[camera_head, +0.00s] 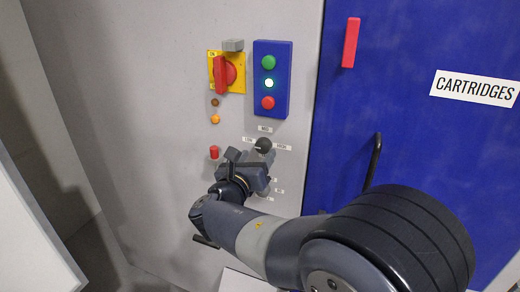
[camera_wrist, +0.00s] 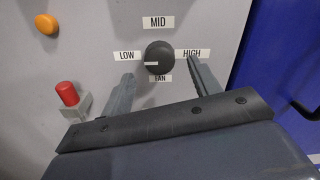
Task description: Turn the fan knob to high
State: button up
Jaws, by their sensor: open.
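The fan knob (camera_wrist: 159,56) is a round black dial on the grey panel, with LOW at its left, MID above, HIGH (camera_wrist: 192,54) at its right and FAN below. Its white mark shows on the lower left side, toward LOW (camera_wrist: 127,56). In the head view the knob (camera_head: 263,145) is just beyond my gripper (camera_head: 249,158). My gripper (camera_wrist: 160,71) is open, its fingers on either side of and below the knob in the wrist view. The right finger partly overlaps the HIGH label's edge. I cannot tell whether either finger touches the knob.
A red plunger-like part (camera_wrist: 68,94) sticks out left of my gripper. Above are a red rotary switch (camera_head: 221,74) on a yellow plate and a blue button box (camera_head: 270,80). A blue door (camera_head: 420,140) with a black handle (camera_head: 373,163) stands at the right.

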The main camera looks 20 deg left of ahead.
aim_at(262, 150)
jog(key=shift+w+d, duration=0.15)
jog(key=shift+w, duration=1.45)
jog(key=c, duration=1)
